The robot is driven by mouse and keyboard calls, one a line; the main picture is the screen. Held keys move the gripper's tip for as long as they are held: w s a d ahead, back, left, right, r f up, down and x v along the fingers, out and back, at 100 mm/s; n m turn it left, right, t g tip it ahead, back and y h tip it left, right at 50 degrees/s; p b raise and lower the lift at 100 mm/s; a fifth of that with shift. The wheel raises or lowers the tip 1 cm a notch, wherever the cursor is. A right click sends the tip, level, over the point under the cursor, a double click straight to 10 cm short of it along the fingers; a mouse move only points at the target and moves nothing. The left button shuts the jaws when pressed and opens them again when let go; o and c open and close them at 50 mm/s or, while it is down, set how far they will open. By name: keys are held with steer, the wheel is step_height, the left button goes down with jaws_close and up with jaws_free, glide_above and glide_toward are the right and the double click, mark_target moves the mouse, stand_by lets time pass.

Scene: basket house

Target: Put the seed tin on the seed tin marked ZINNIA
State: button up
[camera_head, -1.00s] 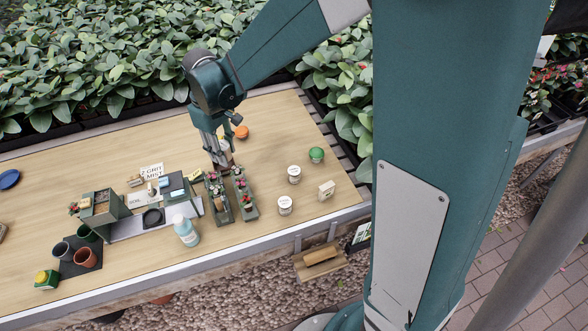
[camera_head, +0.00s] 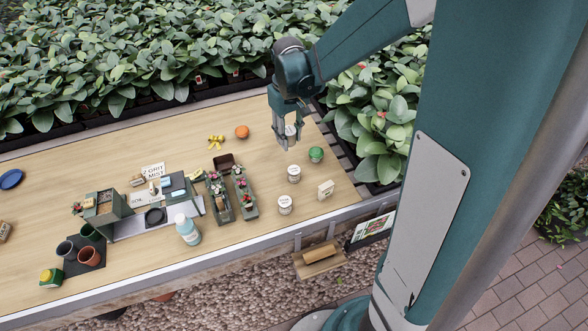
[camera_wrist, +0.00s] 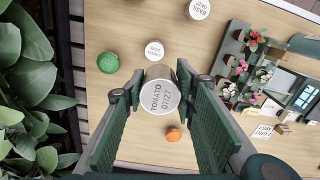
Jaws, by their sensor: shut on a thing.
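My gripper (camera_head: 287,144) is shut on a small pale seed tin (camera_head: 291,131), held above the right end of the table. In the wrist view the lid of this tin (camera_wrist: 160,97) reads TOMATO 07/27, between the two green fingers. Two more white-lidded tins stand upright on the table. One tin (camera_head: 294,174) is just in front of my gripper; its lid (camera_wrist: 154,50) has lettering too small to read surely. The other tin (camera_head: 285,205) is nearer the front edge; its lid (camera_wrist: 198,9) seems to read BASIL.
A green ball-like thing (camera_head: 316,154) stands right of the nearer tin, and an orange one (camera_head: 242,131) lies to the left. A small cream box (camera_head: 326,189) is near the front edge. Planters with flowers (camera_head: 244,195) stand left of the tins. Bare wood surrounds the tins.

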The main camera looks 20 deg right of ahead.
steer(key=shift+s+d+f, duration=0.1)
steer(key=shift+d+f, duration=0.1)
steer(key=shift+d, duration=0.25)
steer(key=shift+s+d+f, duration=0.1)
steer(key=shift+d+f, duration=0.05)
steer(key=shift+d, duration=0.25)
step_height(320, 180, down, 4)
steer(key=shift+f, duration=0.15)
steer(key=shift+f, duration=0.1)
glide_above(295, 170)
steer(key=shift+a+f+b, duration=0.1)
steer(key=shift+f+b, duration=0.3)
steer(key=shift+f, duration=2.45)
steer(key=shift+f+b, duration=0.3)
steer(key=shift+f, duration=1.75)
steer(key=shift+f, duration=0.2)
steer(key=o, duration=0.9)
